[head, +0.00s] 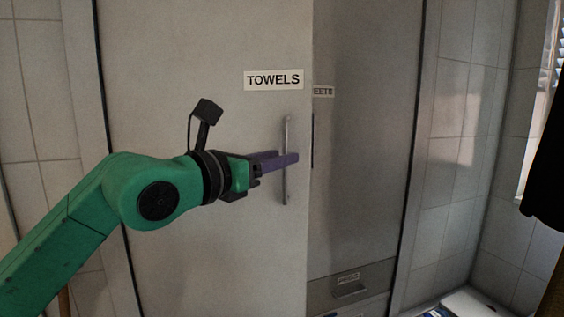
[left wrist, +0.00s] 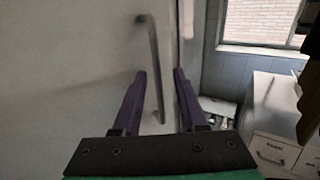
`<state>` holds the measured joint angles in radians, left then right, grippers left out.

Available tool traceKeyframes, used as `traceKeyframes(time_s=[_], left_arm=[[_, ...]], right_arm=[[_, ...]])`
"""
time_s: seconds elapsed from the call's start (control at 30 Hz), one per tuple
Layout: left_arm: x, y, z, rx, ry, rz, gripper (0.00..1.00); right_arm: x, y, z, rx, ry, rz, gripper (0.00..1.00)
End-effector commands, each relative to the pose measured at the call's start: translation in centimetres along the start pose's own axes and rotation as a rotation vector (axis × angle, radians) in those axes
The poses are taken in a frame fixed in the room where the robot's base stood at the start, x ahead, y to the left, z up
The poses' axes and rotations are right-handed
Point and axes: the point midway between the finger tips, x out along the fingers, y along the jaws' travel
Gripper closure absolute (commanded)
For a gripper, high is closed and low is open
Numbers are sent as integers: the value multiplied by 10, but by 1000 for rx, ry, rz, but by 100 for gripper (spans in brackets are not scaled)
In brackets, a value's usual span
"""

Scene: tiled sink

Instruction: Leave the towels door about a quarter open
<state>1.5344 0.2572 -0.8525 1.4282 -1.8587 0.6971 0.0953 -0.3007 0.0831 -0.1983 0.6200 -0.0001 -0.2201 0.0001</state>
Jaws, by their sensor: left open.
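The towels door (head: 200,110) is a large grey panel with a TOWELS label (head: 273,79). Its right edge stands forward of the neighbouring door and covers part of that door's label, so it looks ajar. Its upright metal bar handle (head: 287,190) is near that edge. My left gripper (head: 297,157) is at the handle's middle, with purple fingers reaching past the bar. In the left wrist view, the handle (left wrist: 153,60) shows between the open fingers (left wrist: 160,72). I cannot tell whether they touch it. My right gripper is out of view.
The neighbouring door (head: 365,140), its label partly hidden, is to the right. A labelled drawer (head: 350,285) is below it. Tiled walls (head: 465,130) flank the cabinet. The left wrist view shows a window (left wrist: 262,22) and a white drawer unit (left wrist: 275,110).

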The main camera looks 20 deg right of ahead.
Motion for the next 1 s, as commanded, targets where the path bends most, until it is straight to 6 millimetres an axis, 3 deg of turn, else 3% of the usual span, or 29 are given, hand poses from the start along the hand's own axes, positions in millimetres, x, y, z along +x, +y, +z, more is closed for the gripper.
traceKeyframes(time_s=[0.03, 0.27, 0.4, 0.5, 0.87, 0.97, 1.0], left_arm=[[-10, 0, -6, 3, -1, 2, 58], [-75, -1, -9, 6, -1, 3, 58], [-109, -2, -6, 3, 1, 2, 58], [-123, -3, -4, 2, 2, -1, 58], [-127, -2, -2, -13, 3, -7, 58], [-118, 16, -14, -162, -14, -55, 58], [-113, 31, -22, -284, -34, -87, 58]], right_arm=[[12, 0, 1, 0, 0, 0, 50], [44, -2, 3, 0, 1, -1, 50], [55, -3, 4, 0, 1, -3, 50], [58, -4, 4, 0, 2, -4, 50], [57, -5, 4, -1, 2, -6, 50], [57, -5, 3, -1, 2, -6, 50], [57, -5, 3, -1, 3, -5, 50]])
